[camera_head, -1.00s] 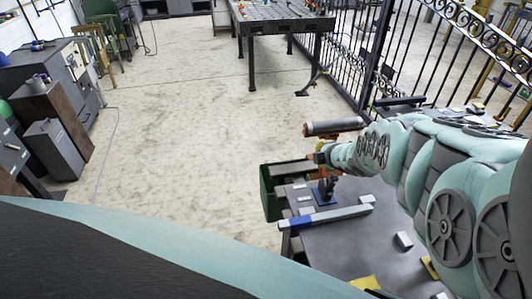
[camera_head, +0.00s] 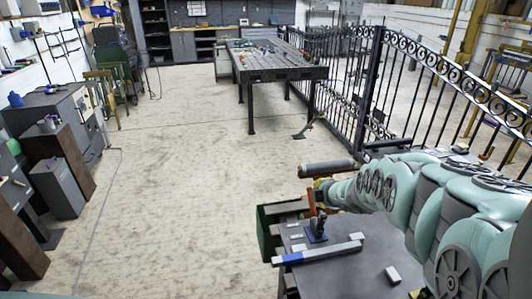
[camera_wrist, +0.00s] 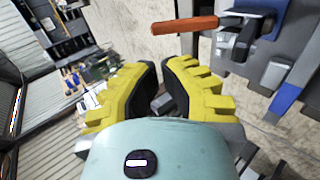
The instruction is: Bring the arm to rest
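A small grey block (camera_wrist: 163,103) shows through the gap, farther away. A clamp with an orange handle (camera_wrist: 185,25) lies beyond the fingers, apart from them. A dark cylinder (camera_head: 328,168) shows beside the gripper; its support is hidden.
A blue-and-grey bar (camera_head: 320,253) and small blocks (camera_head: 393,275) lie on the workbench. A green bin (camera_head: 263,235) stands at its left edge. A black scroll gate (camera_head: 340,80) stands behind the arm. Cabinets (camera_head: 60,185) line the left. The middle floor is clear.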

